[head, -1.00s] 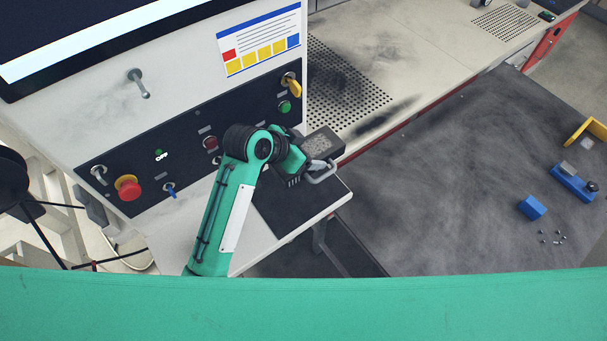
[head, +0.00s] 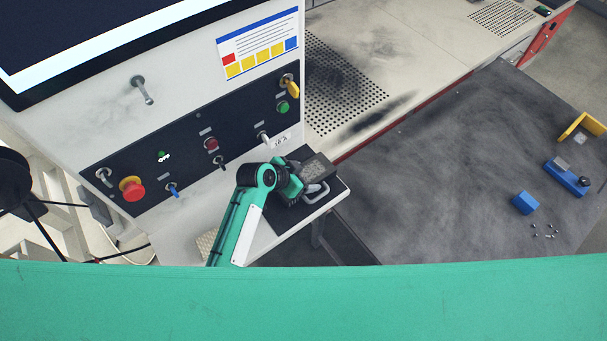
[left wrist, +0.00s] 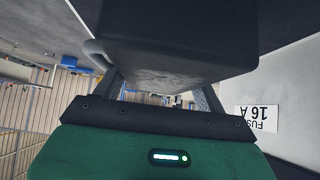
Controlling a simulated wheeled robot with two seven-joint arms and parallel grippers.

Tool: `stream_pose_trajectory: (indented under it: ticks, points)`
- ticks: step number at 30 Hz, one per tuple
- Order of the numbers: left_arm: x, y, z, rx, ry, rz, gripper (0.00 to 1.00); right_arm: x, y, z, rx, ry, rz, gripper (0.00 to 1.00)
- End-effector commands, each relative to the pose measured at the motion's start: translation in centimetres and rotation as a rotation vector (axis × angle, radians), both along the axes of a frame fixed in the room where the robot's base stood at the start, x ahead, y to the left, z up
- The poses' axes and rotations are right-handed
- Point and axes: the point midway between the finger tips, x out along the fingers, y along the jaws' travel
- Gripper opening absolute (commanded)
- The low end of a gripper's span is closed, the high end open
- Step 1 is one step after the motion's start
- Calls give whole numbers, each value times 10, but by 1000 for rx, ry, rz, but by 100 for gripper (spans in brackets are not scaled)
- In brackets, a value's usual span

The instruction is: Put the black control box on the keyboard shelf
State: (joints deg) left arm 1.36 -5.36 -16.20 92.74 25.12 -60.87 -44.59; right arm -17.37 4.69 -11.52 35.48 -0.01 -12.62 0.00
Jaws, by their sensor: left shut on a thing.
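The black control box (head: 316,168) has a grey, scuffed top and a light metal handle. My left gripper (head: 297,185) is shut on it. The box is over or on the dark mat of the keyboard shelf (head: 268,234), near its back right part; I cannot tell whether it touches the mat. In the left wrist view the box (left wrist: 180,45) fills the top middle, in front of my gripper (left wrist: 160,95), with the handle at its left. The fingers are partly hidden by the box. My right gripper is not in view.
The panel above the shelf carries a red emergency button (head: 131,188), switches and a yellow-handled knob (head: 289,84). A dark table (head: 440,160) at the right bears a blue block (head: 525,203), a blue clamp-like part (head: 567,177) and a yellow bracket (head: 582,127). The front of the shelf is clear.

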Motion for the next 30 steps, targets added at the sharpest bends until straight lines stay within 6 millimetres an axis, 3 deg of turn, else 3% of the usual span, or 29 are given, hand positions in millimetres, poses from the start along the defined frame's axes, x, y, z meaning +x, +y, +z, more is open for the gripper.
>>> stream_pose_trajectory:
  ticks: [6, 7, 10, 21, 30]
  points:
    - [1, 0, -4, 0, -2, 0, 39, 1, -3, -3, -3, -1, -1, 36]
    - [0, 0, -4, 0, -1, -1, 76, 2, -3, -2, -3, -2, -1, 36]
    - [0, 0, -4, 0, -1, -1, 94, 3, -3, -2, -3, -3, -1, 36]
    - [0, 0, 3, -1, -1, 0, 94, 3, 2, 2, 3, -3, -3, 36]
    - [-17, 25, 29, 1, -3, -1, 94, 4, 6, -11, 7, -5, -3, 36]
